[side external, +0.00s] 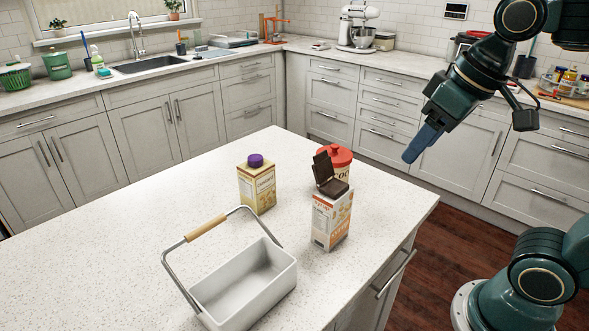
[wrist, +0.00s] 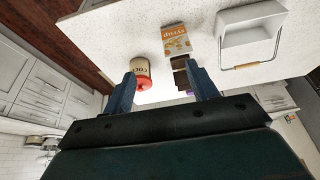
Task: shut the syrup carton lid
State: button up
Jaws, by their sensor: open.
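The syrup carton (side external: 331,220) stands upright on the island counter, white and orange with a dark brown top. Its hinged brown lid (side external: 325,170) is open, tilted up and back from the top. In the wrist view the syrup carton (wrist: 178,42) shows its printed front, with the brown lid (wrist: 181,72) partly behind my right-hand finger. My gripper (side external: 412,154) is in the air to the right of the carton and higher, apart from it. In the wrist view my gripper's two fingers (wrist: 163,90) are spread with nothing between them held.
A red-lidded cocoa tin (side external: 337,156) stands close behind the syrup carton. A yellowish carton with a purple cap (side external: 257,188) stands to the left. A white basket (side external: 243,285) with a raised wooden-grip handle is in front. The counter's left side is clear.

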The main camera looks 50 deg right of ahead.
jog(key=w+a+r+g, duration=0.1)
jog(key=w+r+g, duration=0.1)
jog(key=w+r, duration=0.45)
jog(key=r+g, duration=0.1)
jog(key=g, duration=0.2)
send_over(321, 153)
jog(key=shift+w+r, duration=0.1)
jog(key=shift+r, duration=0.05)
jog(key=shift+f, duration=6.9)
jog(key=shift+c, duration=0.5)
jog(key=c, duration=0.9)
